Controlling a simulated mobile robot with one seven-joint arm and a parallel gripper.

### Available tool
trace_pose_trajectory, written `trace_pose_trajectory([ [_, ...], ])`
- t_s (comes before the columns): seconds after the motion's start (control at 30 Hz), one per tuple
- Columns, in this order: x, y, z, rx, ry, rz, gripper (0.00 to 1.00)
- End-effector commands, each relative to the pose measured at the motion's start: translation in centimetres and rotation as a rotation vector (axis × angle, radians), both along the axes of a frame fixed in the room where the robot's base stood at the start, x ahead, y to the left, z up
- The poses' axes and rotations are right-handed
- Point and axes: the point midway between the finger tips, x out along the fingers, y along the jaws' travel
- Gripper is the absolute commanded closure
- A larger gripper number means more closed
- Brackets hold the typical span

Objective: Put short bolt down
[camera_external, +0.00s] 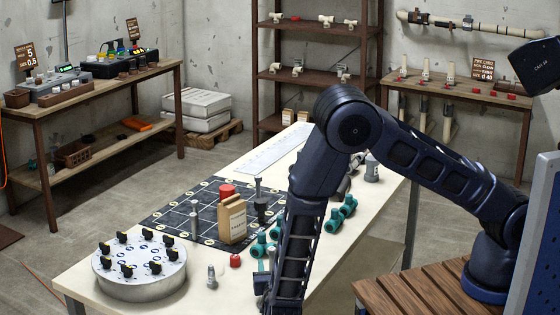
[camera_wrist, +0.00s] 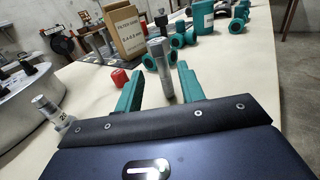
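A grey bolt (camera_wrist: 160,68) stands nearly upright between my gripper's teal fingers (camera_wrist: 158,88) in the wrist view. Narrow gaps show on both sides, so the fingers look open around it and not touching. Its lower end seems to be at the white table, though contact is hard to tell. Another short grey bolt (camera_external: 211,277) stands on the table near the front. It also shows at the left in the wrist view (camera_wrist: 50,112), marked "20". I cannot tell which of the two is the task's bolt. My arm hides most of the gripper in the external view.
A brown paper box (camera_external: 233,220), a red cap (camera_external: 235,260) and several teal fittings (camera_external: 333,220) stand close to my gripper. A round metal fixture (camera_external: 140,268) with black knobs is at the left. A dark gridded mat (camera_external: 172,218) lies behind.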

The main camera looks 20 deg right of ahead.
Motion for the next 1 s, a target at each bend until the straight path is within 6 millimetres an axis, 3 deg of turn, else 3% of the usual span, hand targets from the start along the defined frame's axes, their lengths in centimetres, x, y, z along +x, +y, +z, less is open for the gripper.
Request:
trace_pose_trajectory([
  [0.17,0.9,-0.3,0.1,0.0,0.0,0.001,0.61],
  [0.5,4.9,-1.3,0.4,0.0,-0.001,0.0,0.61],
  [0.73,5.2,-1.4,0.4,0.0,0.0,0.001,0.61],
  [0.77,5.2,-1.4,0.4,0.0,0.0,0.001,0.63],
  [0.93,5.2,-1.4,0.4,0.0,0.0,0.001,0.96],
  [1.0,5.2,-1.4,0.4,0.0,0.0,0.001,1.0],
])
